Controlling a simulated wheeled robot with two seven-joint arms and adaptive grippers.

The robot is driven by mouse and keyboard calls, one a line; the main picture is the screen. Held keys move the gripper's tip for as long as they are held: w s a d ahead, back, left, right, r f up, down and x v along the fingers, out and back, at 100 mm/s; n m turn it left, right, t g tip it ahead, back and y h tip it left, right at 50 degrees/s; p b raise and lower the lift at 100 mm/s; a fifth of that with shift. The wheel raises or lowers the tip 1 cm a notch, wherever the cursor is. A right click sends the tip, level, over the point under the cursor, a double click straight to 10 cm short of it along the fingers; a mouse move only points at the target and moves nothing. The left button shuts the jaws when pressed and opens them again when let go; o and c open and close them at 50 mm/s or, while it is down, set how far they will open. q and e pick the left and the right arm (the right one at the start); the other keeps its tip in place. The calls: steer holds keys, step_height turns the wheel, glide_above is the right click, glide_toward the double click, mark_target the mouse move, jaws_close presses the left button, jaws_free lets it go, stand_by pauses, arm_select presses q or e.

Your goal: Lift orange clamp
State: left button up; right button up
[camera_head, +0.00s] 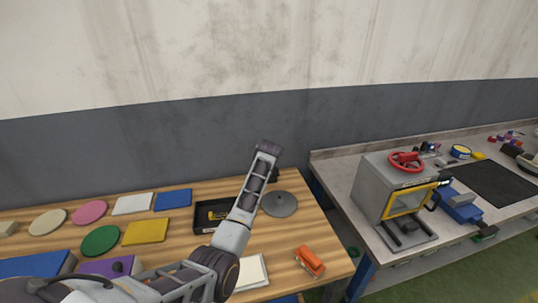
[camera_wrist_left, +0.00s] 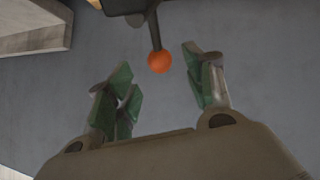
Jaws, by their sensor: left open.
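An orange object (camera_head: 309,259), which may be the orange clamp, lies on the wooden table near its right front corner in the head view. My left arm reaches over the table from the lower left; its gripper is hidden or too unclear to make out there. In the left wrist view my left gripper (camera_wrist_left: 157,75) is open with green pads. An orange ball (camera_wrist_left: 160,62) on a dark rod shows near the gap between its fingertips, with nothing gripped. I cannot tell whether this ball belongs to the clamp. My right gripper is not in view.
A grey disc (camera_head: 280,204) and a black tray (camera_head: 203,229) lie beside my arm. Several coloured plates cover the table's left part. A grey box machine with a red wheel (camera_head: 407,162) stands on the right bench, across a gap. A wall rises behind.

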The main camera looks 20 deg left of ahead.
arm_select(q)
steer(key=shift+v, duration=2.75)
steer(key=shift+r, duration=0.1)
